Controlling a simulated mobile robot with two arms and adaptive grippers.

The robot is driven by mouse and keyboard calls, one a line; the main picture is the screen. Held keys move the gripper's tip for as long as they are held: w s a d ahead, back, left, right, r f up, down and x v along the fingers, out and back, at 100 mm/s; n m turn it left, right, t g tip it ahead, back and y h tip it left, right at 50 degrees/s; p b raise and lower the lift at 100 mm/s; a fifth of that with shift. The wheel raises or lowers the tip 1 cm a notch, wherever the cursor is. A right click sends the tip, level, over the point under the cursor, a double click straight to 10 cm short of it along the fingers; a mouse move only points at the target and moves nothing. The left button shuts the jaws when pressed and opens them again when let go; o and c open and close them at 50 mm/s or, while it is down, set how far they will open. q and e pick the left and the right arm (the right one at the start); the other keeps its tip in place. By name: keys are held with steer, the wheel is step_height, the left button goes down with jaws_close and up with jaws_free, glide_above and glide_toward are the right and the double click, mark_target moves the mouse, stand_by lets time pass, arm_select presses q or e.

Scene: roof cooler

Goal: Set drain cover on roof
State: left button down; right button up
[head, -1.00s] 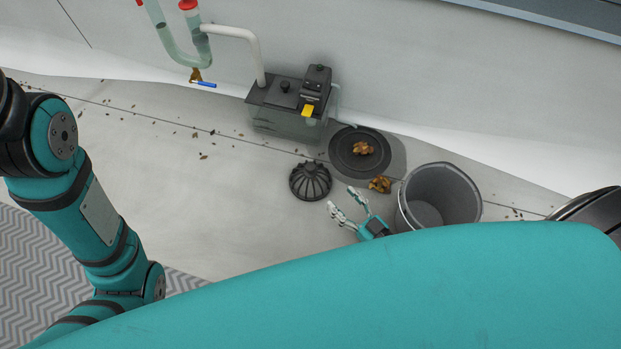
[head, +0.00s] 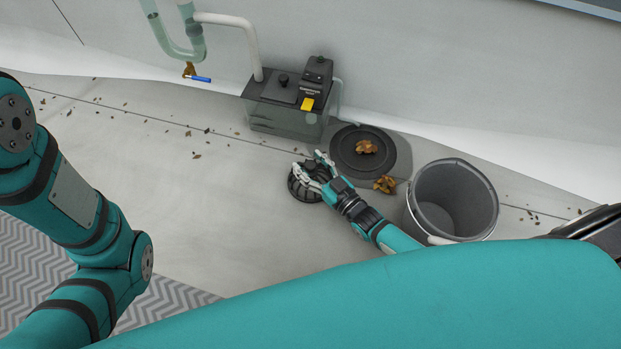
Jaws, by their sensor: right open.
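The drain cover (head: 299,190), a black ribbed dome, sits on the light roof (head: 230,210), left of the round dark drain (head: 348,145). My right gripper (head: 308,172) is open, with its fingers over the dome's top and right side. The fingers partly hide the dome, and I cannot tell whether they touch it. A clump of brown leaves (head: 366,147) lies on the drain. My left arm shows at the left, but its gripper is out of the picture.
A grey bucket (head: 453,200) stands right of my right forearm. A second leaf clump (head: 385,184) lies between the drain and bucket. A pump box (head: 285,110) with pipes stands behind the dome, by the white wall. The roof to the left is mostly clear, with scattered leaf bits.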

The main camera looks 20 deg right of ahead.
steer(key=shift+c, duration=0.4)
jaws_close()
stand_by(0.4)
